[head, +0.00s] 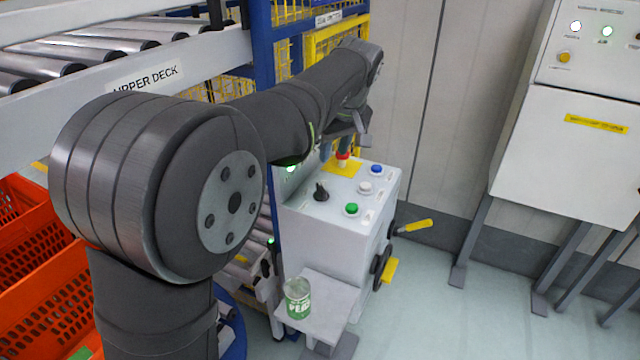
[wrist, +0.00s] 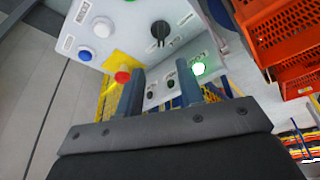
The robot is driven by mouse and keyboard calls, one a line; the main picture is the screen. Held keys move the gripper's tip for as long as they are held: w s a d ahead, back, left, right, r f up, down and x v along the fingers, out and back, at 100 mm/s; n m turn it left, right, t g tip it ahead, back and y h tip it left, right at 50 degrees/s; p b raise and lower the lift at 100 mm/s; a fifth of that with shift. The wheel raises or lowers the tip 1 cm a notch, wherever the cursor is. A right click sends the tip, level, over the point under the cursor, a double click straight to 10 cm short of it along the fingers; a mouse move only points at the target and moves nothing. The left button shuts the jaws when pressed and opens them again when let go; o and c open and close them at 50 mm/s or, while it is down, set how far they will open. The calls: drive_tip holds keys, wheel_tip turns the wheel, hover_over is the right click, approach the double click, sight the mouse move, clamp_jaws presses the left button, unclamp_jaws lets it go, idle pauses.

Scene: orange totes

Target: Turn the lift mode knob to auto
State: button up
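A grey-white control box (head: 335,235) stands right of the conveyor. On its sloped top is a black knob (head: 321,191), also in the wrist view (wrist: 160,31). In the wrist view, two small dark knobs, one here (wrist: 150,92) and one here (wrist: 170,84), sit on the upright panel beyond, beside a lit green lamp (wrist: 198,68). The labels are too small to read, so I cannot tell which knob is lift mode. My gripper (wrist: 160,72) is open and empty, fingers apart, above the box's back edge near the red button (wrist: 122,77); it touches no knob visibly.
Blue (head: 376,169), white (head: 364,187) and green (head: 352,209) buttons share the box top. A yellow-handled lever (head: 415,226) juts from its right side. A wall cabinet (head: 565,150) is at right.

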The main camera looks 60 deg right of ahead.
sight(321, 187)
drive_tip(key=shift+m+t+h, duration=0.3)
drive_tip(key=shift+m, duration=0.5)
drive_tip(key=x, duration=1.4)
drive_tip(key=shift+a+f, duration=0.15)
drive_tip(key=shift+f, duration=0.1)
